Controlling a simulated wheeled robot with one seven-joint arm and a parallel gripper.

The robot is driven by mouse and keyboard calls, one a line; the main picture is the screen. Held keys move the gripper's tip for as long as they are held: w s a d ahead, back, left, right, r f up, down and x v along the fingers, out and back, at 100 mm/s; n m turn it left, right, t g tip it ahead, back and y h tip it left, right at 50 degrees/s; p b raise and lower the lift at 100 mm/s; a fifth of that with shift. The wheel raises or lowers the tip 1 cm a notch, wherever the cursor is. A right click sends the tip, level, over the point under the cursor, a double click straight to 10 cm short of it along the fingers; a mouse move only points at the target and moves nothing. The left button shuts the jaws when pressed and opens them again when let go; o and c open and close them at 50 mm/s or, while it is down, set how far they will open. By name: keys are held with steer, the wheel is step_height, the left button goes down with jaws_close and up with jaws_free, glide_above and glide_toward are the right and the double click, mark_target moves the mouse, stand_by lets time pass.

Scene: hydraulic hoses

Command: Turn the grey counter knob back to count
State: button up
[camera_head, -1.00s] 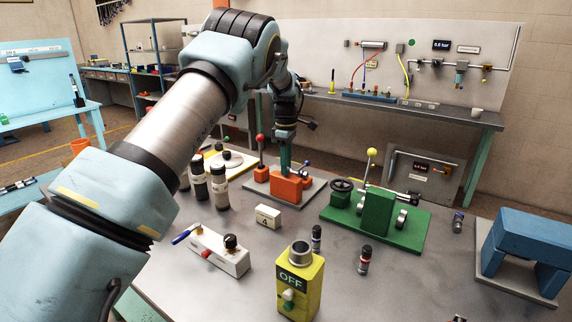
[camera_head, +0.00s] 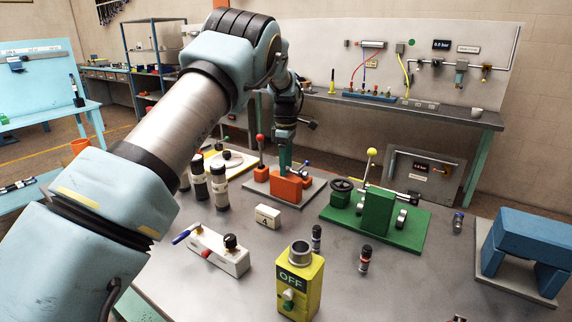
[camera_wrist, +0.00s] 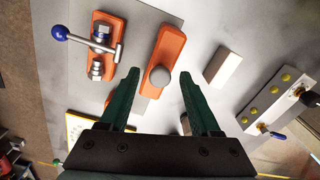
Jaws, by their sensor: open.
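In the wrist view a round grey knob (camera_wrist: 160,77) sits on a long orange block (camera_wrist: 165,52), seen from above. My gripper (camera_wrist: 160,75) is open, with its two green fingers on either side of the knob in that view. I cannot tell whether they touch it or how far above it they are. In the head view my gripper (camera_head: 286,171) points down at an orange block (camera_head: 287,188) in the middle of the bench, and the knob is hidden there. No marking on the knob is readable.
Beside it stands an orange fitting with a blue-ball lever (camera_wrist: 60,34). A red-ball lever (camera_head: 260,138) stands left of my gripper, dark-and-white cylinders (camera_head: 219,184) further left. A white block (camera_head: 268,217) is in front; a green fixture (camera_head: 378,212) is to the right.

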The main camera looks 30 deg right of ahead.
steer(key=shift+r, duration=0.1)
step_height(320, 180, up, 11)
steer(key=b, duration=0.3)
steer(key=shift+f, duration=0.2)
stand_by(0.3)
steer(key=a+f+m, duration=0.2)
steer(key=a+m, duration=0.2)
steer(key=a, duration=2.2)
steer(key=s+a+f+m, duration=0.3)
steer(key=s+a, duration=0.6)
steer(key=s+a+f+m+t, duration=0.1)
steer(key=s+a+f+m, duration=0.2)
steer(key=s+a, duration=0.6)
steer(key=shift+s+a+t, duration=0.3)
steer(key=shift+s+a, duration=0.1)
steer(key=shift+s, duration=0.25)
